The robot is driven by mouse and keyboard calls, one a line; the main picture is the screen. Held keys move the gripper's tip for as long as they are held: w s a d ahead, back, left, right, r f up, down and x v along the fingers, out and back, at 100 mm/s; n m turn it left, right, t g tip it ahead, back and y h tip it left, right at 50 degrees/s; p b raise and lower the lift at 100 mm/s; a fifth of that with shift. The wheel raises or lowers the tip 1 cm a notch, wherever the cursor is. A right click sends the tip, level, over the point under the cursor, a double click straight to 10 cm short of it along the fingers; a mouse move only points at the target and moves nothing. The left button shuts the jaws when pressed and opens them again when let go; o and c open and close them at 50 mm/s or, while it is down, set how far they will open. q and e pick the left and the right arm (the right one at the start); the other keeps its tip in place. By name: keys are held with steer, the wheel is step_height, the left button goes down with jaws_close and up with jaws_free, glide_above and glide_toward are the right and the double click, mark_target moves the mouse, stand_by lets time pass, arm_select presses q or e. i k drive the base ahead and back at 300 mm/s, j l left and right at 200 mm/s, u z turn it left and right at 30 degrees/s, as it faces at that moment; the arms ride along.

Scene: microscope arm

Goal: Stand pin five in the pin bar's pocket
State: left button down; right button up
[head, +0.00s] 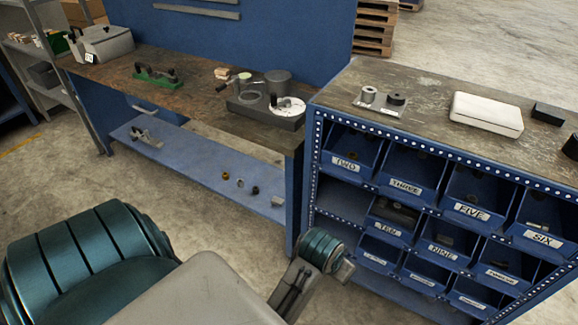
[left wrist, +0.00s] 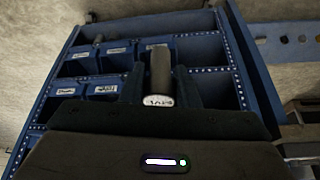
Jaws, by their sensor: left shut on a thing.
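My left gripper (left wrist: 160,82) is shut on a grey cylindrical pin (left wrist: 161,72) in the left wrist view. The pin lies between the two dark fingers, and its near end carries a white label (left wrist: 158,101) too small to read surely. The blue bin rack is behind it in that view. In the head view the fingers and the pin are not clearly visible. I cannot tell which thing is the pin bar; a green stand with dark parts (head: 155,77) and a small plate with two short cylinders (head: 381,103) both show. My right gripper is not in view.
The blue rack (head: 312,165) holds labelled bins, including the FIVE bin (head: 473,210). A white box (head: 486,113) lies on its top. The workbench (head: 190,92) carries a grey case (head: 103,44) and a dark base with a white disc (head: 265,115). Small parts lie on the lower shelf (head: 205,172).

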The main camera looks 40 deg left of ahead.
mark_target(157, 77)
steer(key=u, duration=1.4)
steer(key=j+u, duration=0.1)
steer(key=u, duration=0.3)
steer(key=i+u, duration=0.1)
steer(key=u, duration=0.3)
steer(key=i+j+u, duration=0.1)
steer(key=u, duration=0.75)
steer(key=i, duration=3.45)
steer(key=i+z, duration=0.35)
steer(key=i+j+z, duration=0.15)
steer(key=z, duration=0.25)
steer(key=i+j+z, duration=0.35)
steer(key=k+l+z, duration=0.1)
steer(key=z, duration=1.8)
